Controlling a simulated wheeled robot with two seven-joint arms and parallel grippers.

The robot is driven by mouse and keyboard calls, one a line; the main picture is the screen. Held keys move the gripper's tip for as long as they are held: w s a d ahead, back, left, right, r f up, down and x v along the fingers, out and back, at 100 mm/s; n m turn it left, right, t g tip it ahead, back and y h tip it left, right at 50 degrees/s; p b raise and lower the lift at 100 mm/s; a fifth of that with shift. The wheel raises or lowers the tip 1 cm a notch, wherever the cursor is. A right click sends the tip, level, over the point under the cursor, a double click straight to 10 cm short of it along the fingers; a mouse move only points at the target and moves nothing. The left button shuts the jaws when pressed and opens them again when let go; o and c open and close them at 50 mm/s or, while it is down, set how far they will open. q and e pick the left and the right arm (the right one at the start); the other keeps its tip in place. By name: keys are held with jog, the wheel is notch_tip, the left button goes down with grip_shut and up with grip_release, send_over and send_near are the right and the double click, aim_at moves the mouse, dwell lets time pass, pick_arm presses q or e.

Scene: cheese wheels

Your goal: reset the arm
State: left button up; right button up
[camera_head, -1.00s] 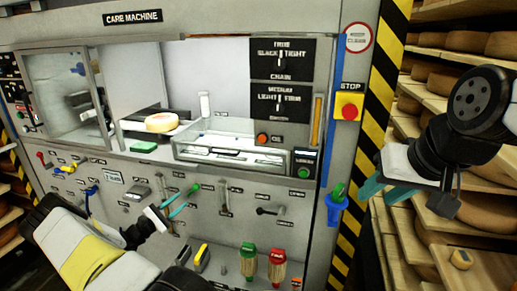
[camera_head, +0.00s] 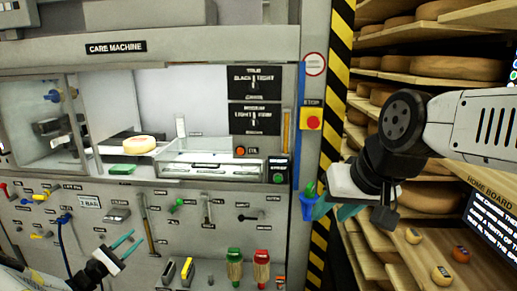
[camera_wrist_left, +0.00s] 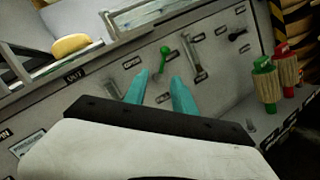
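My left gripper (camera_head: 122,243) is low at the left in the head view, in front of the machine's lower panel. In the left wrist view its two teal fingers (camera_wrist_left: 160,88) stand apart with nothing between them. A green-knobbed lever (camera_wrist_left: 164,58) shows on the panel beyond them. My right gripper (camera_head: 345,211) is at the right, by the striped post, close to the blue holder with a green-topped thing (camera_head: 309,203). Its teal fingers are partly hidden by the wrist, but look apart and empty.
The grey care machine (camera_head: 115,47) fills the left and middle. A cheese wheel (camera_head: 139,145) lies inside it. Green and red brushes (camera_head: 234,265) stand at its lower front. Shelves with cheese wheels (camera_head: 467,67) are at the right. A dark screen (camera_head: 492,222) is at the right edge.

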pick_arm(q)
jog(key=s+d+r+m+g+h, duration=0.1)
jog(key=s+d+r+m+g, duration=0.1)
jog(key=d+r+m+g, duration=0.75)
jog(key=s+d+r+m+g, duration=0.2)
jog(key=d+r+m+g, duration=0.3)
jog(key=d+r, duration=0.9)
jog(key=s+d+r+m+t+y, duration=0.1)
jog(key=s+d+r+m+y, duration=0.1)
jog(key=s, duration=0.6)
jog(key=s+d+r+m+t+y, duration=0.1)
jog(key=s+d+r+m+y, duration=0.2)
jog(key=s, duration=0.5)
jog(key=s+d+r+m+t+y, duration=0.1)
jog(key=s+d+r+m+y, duration=0.2)
jog(key=s+r, duration=0.3)
jog(key=s+d, duration=0.1)
jog(key=s, duration=0.1)
jog(key=shift+s+m, duration=0.35)
jog(key=shift+d, duration=0.1)
